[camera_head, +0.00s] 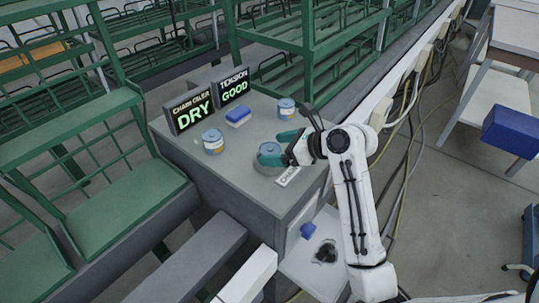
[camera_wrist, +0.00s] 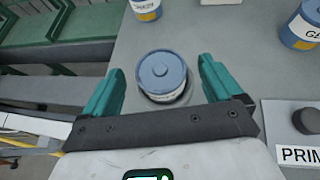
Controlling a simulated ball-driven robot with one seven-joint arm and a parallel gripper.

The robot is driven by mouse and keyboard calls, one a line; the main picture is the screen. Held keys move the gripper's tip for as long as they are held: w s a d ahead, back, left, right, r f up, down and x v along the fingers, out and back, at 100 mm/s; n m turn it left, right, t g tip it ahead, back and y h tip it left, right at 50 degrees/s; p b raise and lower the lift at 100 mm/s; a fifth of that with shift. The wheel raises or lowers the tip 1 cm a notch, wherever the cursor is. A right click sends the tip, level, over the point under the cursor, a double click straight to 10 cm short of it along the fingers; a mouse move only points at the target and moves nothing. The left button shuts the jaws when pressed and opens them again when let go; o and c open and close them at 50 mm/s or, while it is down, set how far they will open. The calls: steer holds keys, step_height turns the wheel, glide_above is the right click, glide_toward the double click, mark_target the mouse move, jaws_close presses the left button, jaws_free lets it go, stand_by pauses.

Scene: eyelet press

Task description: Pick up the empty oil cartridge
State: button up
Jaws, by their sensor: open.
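A blue-lidded cartridge (camera_head: 269,149) stands upright on the grey cabinet top (camera_head: 240,165), in front of the arm. In the wrist view this cartridge (camera_wrist: 162,72) sits between the teal fingers of my gripper (camera_wrist: 160,78), with a dark ring around its foot. My gripper (camera_head: 276,146) is open, one finger on each side, with visible gaps to the cartridge. Two similar cartridges stand apart, one at the left (camera_head: 213,141) and one at the back (camera_head: 286,108).
Signs on the cabinet read "CHAIN OILER DRY" (camera_head: 194,111) and "TENSION GOOD" (camera_head: 233,88). A black knob (camera_wrist: 306,120) with a partly cut-off label is at the right in the wrist view. Green racks (camera_head: 310,45) stand behind.

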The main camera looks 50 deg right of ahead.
mark_target(268, 148)
steer(key=shift+x, duration=1.35)
steer(key=shift+c, duration=0.2)
steer(key=c, duration=1)
steer(key=shift+r, duration=0.1)
